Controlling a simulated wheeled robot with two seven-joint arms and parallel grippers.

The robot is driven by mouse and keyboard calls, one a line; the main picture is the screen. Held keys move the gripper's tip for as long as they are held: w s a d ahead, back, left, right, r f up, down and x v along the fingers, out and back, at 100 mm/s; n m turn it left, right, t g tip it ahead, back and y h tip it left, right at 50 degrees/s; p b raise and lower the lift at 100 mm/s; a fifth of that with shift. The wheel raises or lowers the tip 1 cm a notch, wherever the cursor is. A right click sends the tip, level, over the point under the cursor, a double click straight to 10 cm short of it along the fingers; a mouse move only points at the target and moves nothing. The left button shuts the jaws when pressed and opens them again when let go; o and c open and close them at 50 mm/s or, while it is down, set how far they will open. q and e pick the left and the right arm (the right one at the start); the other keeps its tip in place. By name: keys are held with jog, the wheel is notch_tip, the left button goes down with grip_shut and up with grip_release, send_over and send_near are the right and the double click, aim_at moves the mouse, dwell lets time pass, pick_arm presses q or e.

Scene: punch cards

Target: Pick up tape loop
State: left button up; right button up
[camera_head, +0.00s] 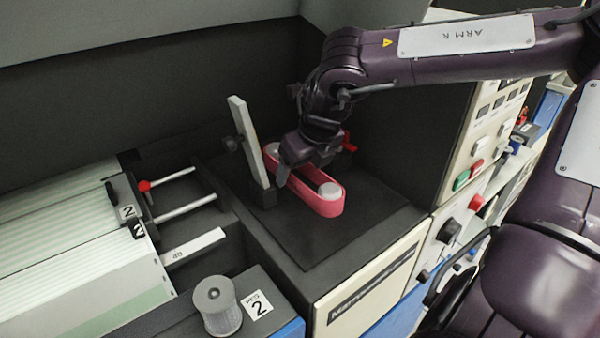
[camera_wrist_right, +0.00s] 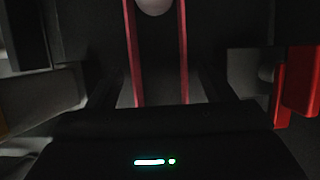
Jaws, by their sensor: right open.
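The tape loop (camera_head: 329,207) is a pink-red band stretched in a long oval around pale round posts in the dark recess. A pale post (camera_head: 330,190) shows inside its near end. My right gripper (camera_head: 306,165) is over the loop's far part and hides some of it. In the right wrist view, two red strands of the loop (camera_wrist_right: 183,55) run between my dark, spread fingers (camera_wrist_right: 158,92), with a pale post at the top. The right gripper is open. Whether its fingers touch the band I cannot tell. My left gripper is not in view.
A pale upright plate (camera_head: 252,143) stands just left of the loop. A red part (camera_head: 349,146) is behind it at right. A grey spool (camera_head: 217,304) and striped card stacks (camera_head: 60,235) are at left. The black platform (camera_head: 375,215) is clear right of the loop.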

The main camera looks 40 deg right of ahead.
jog(key=shift+w+f, duration=0.25)
jog(key=shift+f, duration=0.2)
jog(key=c, duration=1)
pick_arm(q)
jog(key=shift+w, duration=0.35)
pick_arm(e)
jog(key=shift+r, duration=0.15)
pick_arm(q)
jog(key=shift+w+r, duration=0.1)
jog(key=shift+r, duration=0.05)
pick_arm(e)
notch_tip(320, 180, up, 20)
jog(key=shift+f, duration=0.1)
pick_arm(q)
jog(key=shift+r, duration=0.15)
